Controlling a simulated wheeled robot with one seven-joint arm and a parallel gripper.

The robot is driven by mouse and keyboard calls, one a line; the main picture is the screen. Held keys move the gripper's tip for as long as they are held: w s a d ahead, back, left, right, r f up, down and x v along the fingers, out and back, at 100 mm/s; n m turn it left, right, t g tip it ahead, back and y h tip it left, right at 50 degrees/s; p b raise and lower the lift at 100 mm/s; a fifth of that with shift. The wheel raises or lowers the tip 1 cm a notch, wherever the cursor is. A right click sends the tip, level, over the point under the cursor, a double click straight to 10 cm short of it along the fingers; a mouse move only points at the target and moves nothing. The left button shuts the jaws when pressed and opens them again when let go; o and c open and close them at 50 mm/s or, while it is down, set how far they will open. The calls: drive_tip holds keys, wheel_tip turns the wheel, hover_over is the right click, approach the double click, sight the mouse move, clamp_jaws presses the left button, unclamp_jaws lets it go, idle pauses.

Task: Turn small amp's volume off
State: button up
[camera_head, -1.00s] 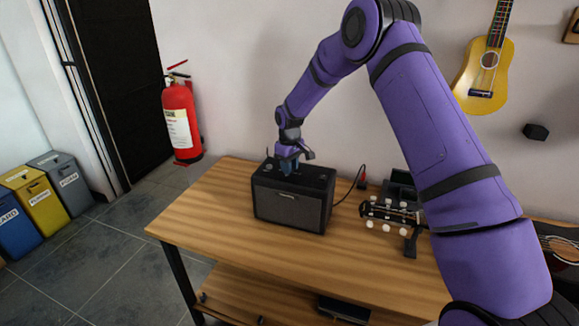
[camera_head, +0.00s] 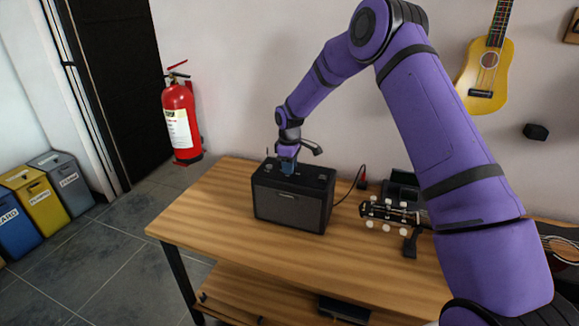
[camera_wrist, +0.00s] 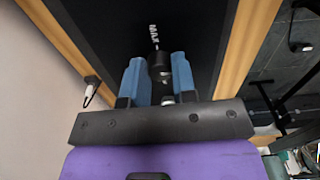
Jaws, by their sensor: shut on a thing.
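The small black amp (camera_head: 288,207) stands upright on the wooden table in the head view. Its dark top panel (camera_wrist: 120,25) fills the middle of the wrist view, with white lettering near a knob. My gripper (camera_head: 288,167) points down at the amp's top. In the wrist view, the two blue fingers of my gripper (camera_wrist: 160,75) are shut on a black knob (camera_wrist: 160,65) between them. The fingers hide the sides of the knob, and its setting cannot be read.
The wooden table (camera_head: 215,215) has bare room left of and in front of the amp. A guitar headstock (camera_head: 390,214) lies to the right on a stand. A cable (camera_head: 350,188) runs from behind the amp. A red fire extinguisher (camera_head: 181,120) hangs at the back left.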

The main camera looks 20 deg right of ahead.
drive_tip(key=o, duration=0.9)
wheel_tip(320, 180, up, 11)
drive_tip(key=shift+f, duration=0.1)
